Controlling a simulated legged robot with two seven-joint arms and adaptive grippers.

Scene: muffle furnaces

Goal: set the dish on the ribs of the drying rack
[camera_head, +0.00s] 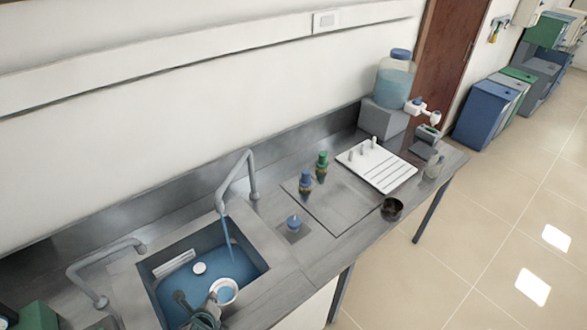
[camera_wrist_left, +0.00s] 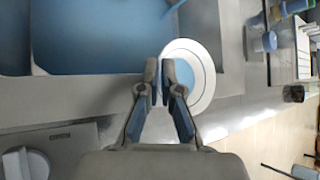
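The dish (camera_head: 225,292) is a round white dish with a blue-looking inside. It is over the right part of the sink, close to the running water. My left gripper (camera_head: 211,299) is at its near-left rim. In the left wrist view the dish (camera_wrist_left: 205,92) is at the fingertips of my left gripper (camera_wrist_left: 161,68), which are close together on its rim. The drying rack (camera_head: 392,183) is a white board with ribs and a few upright pegs, on the counter to the right, well apart from the dish. My right gripper is not in view.
The sink (camera_head: 262,267) holds blue water under a running tap (camera_head: 248,180). A second tap (camera_head: 85,275) stands left. Two bottles (camera_head: 306,186) (camera_head: 322,168) stand between sink and rack.

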